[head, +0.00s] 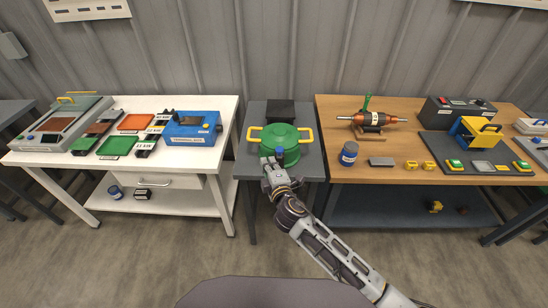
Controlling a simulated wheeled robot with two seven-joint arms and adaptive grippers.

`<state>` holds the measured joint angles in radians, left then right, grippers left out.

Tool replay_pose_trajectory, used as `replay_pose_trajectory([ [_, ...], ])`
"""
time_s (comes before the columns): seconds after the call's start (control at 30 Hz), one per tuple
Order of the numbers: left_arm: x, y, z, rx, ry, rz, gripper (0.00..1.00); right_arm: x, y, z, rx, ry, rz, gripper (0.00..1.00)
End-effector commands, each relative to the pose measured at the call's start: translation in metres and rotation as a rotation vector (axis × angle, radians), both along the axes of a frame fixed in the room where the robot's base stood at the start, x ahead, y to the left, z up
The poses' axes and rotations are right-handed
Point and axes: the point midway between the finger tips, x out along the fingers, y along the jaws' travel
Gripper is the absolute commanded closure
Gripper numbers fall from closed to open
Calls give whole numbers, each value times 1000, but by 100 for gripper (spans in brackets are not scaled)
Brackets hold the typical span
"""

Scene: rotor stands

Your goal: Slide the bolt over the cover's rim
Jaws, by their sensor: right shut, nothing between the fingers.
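A round green pot-like body with a green cover (281,134) stands on the small dark table in the middle. Yellow handles stick out from its left and right sides. A small blue piece (279,152) shows at the front of the rim; it may be the bolt's knob, but it is too small to tell how the bolt sits. My right gripper (271,161) is shut and empty, close to the front left of the green body, just left of the blue piece. Whether it touches either is unclear. My left gripper is out of view.
A black box (280,111) stands behind the green body. The white table (185,103) at left holds trays and a blue device (192,128). The wooden table (335,105) at right holds a rotor on a stand (371,119), a blue-labelled can (348,154) and small yellow blocks.

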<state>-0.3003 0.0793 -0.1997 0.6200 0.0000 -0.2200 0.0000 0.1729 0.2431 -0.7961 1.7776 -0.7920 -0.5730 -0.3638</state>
Motion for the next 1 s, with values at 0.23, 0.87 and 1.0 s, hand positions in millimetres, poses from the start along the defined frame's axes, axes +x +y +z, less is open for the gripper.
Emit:
replay_pose_trajectory([
  [0.23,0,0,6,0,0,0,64,25,-11,-4,-2,-1,0,100],
  [0.87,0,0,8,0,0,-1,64,37,-17,-8,0,1,1,100],
  [1.0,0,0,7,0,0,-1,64,44,-17,-7,0,0,1,100],
])
